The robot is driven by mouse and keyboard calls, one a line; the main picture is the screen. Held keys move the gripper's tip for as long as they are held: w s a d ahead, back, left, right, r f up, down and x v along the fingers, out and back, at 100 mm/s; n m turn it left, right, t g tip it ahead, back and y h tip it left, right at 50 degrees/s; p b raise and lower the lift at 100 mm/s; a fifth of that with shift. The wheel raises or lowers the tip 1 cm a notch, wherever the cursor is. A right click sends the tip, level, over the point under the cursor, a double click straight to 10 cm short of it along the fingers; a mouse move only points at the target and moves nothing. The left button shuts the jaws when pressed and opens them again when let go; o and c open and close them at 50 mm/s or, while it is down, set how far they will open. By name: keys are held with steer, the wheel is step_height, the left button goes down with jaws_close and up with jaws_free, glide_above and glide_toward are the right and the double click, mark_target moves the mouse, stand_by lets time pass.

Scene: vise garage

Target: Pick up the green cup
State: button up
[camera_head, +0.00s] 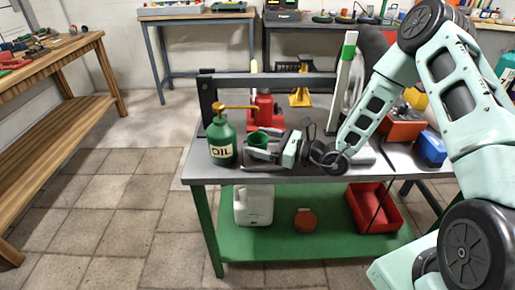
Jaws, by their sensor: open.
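The green cup (258,138) stands on the dark top of the workbench (205,173), just right of the green oil can (222,142). My gripper (262,148) reaches in from the right, low over the bench top, and points left toward the cup. Its jaws are open, with the fingertips close around or beside the cup. The near finger hides the cup's lower part. I cannot tell whether either finger touches it.
A green-and-white post (343,80) rises behind my wrist. A blue box (430,148) is at right. The lower shelf holds a white jug (254,205) and a red bin (375,208).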

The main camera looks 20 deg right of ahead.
mark_target(249, 138)
steer(key=shift+x, duration=1.6)
steer(key=shift+c, duration=0.3)
steer(key=c, duration=1)
